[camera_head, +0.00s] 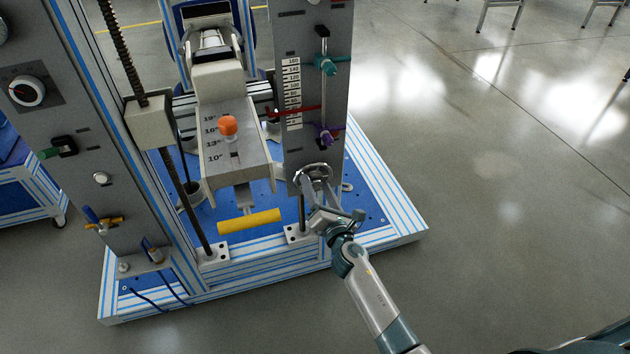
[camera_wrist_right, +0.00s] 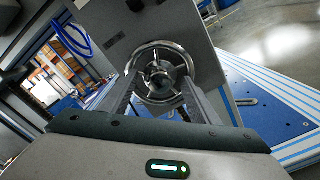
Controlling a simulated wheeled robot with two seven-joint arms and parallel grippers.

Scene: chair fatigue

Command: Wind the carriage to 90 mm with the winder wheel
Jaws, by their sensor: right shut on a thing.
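The winder wheel (camera_head: 313,176) is a small metal handwheel low on the grey right-hand panel. It also shows in the right wrist view (camera_wrist_right: 161,47), with a hub in its middle. My right gripper (camera_head: 312,190) is at the wheel and shut on it; its two fingers (camera_wrist_right: 160,88) reach the wheel's lower part. The carriage (camera_head: 229,150) is a light grey block with an orange knob (camera_head: 228,126) and a printed angle scale. A red pointer (camera_head: 296,110) lies across the white millimetre scale (camera_head: 292,90) on the panel; the exact reading is too small to tell. My left gripper is out of view.
A teal clamp (camera_head: 326,65) and a purple clamp (camera_head: 326,134) sit on a vertical rod right of the scale. A yellow roller (camera_head: 249,221) hangs below the carriage. A threaded screw (camera_head: 172,170) stands left of it. The floor (camera_head: 480,200) to the right is clear.

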